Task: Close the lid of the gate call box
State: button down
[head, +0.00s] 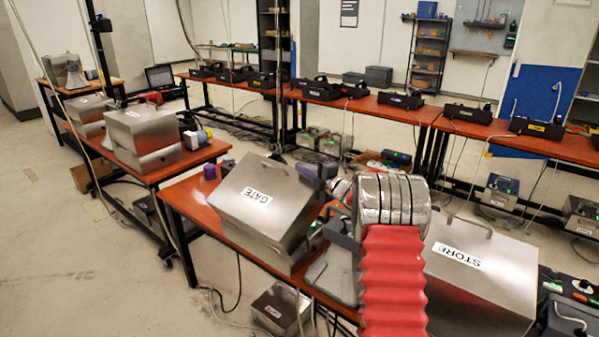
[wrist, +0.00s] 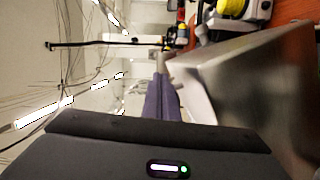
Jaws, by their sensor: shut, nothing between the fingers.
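The gate call box (head: 262,208) is a brushed-metal box labelled GATE on the orange table in the head view. Its lid (head: 282,186) has a handle and looks tilted; how far it stands open I cannot tell. In the wrist view, my gripper's purple fingers (wrist: 160,82) are together and empty. A metal surface (wrist: 245,85), probably the lid, lies close on their right; contact is unclear.
A STORE box (head: 470,275) stands to the right, beyond my red-sleeved arm. More metal boxes (head: 145,135) stand on the left table. Black phone units (head: 400,101) line the back tables. Cables hang and lie about. The floor at left (head: 60,240) is mostly clear.

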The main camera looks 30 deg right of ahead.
dwell(0.3)
jog(key=shift+r, duration=0.15)
jog(key=shift+a+r, duration=0.15)
jog(key=shift+r, duration=0.45)
jog(key=shift+s+a+r, duration=0.1)
jog(key=shift+a+r, duration=0.1)
jog(key=shift+r, duration=0.4)
jog(key=shift+s+a+r, duration=0.1)
jog(key=shift+a+r, duration=0.05)
jog(key=shift+r, duration=0.45)
jog(key=s+d+r, duration=0.2)
jog(key=s+d, duration=0.1)
jog(key=s, duration=0.6)
jog(key=shift+d, duration=0.35)
jog(key=shift+r, duration=0.1)
